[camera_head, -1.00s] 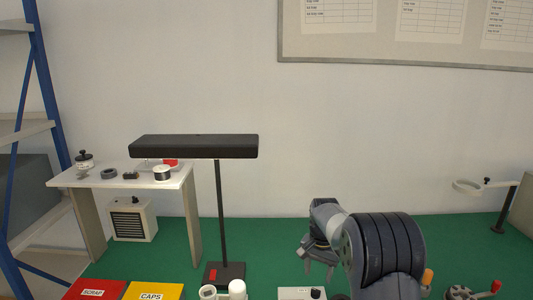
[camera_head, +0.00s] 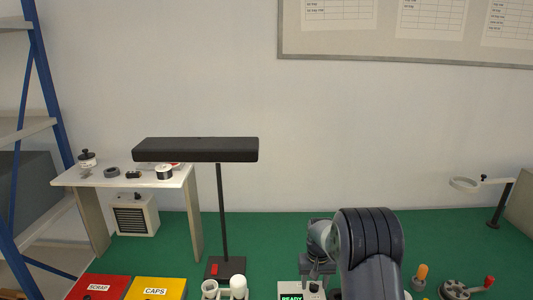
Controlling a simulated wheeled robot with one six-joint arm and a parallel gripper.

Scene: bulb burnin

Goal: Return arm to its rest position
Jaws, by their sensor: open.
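My arm stands in the lower right middle of the head view, its dark grey ribbed joint toward the camera. My gripper (camera_head: 318,270) is at the left of that joint, low and partly hidden by the arm's own links. It is just behind and above a small white box whose green display (camera_head: 292,298) reads READY. I see nothing held in it. Whether the gripper touches the box cannot be told.
A black lamp (camera_head: 196,149) stands left of the arm. Red SCRAP (camera_head: 97,288) and yellow CAPS (camera_head: 155,289) bins are at lower left, white bulb-like pieces (camera_head: 238,286) beside them. A crank device (camera_head: 468,289) is at right. The green mat behind is mostly clear.

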